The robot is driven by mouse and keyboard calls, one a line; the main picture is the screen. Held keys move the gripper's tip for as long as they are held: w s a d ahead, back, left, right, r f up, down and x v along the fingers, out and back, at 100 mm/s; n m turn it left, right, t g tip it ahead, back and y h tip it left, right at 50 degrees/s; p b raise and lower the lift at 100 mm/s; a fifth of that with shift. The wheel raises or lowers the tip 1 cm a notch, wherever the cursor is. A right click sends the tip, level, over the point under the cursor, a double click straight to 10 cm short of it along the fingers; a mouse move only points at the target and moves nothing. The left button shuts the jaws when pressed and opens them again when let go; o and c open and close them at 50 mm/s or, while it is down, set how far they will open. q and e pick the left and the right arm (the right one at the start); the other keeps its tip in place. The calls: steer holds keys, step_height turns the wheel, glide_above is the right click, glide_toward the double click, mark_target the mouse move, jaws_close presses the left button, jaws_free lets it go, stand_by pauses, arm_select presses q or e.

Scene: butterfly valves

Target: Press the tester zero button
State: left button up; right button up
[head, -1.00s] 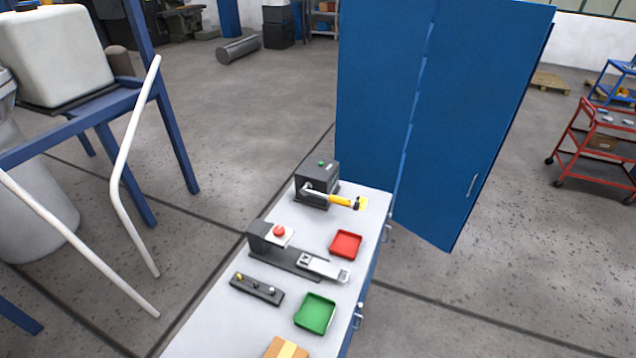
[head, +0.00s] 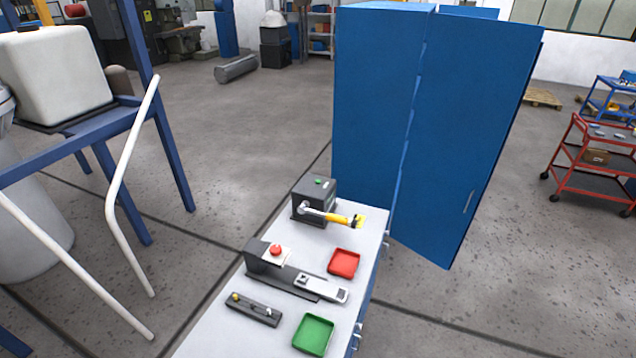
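A dark box (head: 314,198) stands at the far end of the white bench, with a small green button (head: 318,182) on top. A lever with a yellow handle (head: 337,217) sticks out from its front. Nearer, a red button (head: 276,250) sits on a pale plate on a dark fixture (head: 266,262). No label shows which button is the tester's zero button. Neither of my grippers is in view, and nothing touches either button.
The bench (head: 225,328) also holds a red tray (head: 344,263), a green tray (head: 313,334), a silver clamp-like part (head: 322,288) and a dark strip with small fittings (head: 252,309). A blue cabinet (head: 440,120) stands behind. White rails (head: 122,190) and a blue frame are left.

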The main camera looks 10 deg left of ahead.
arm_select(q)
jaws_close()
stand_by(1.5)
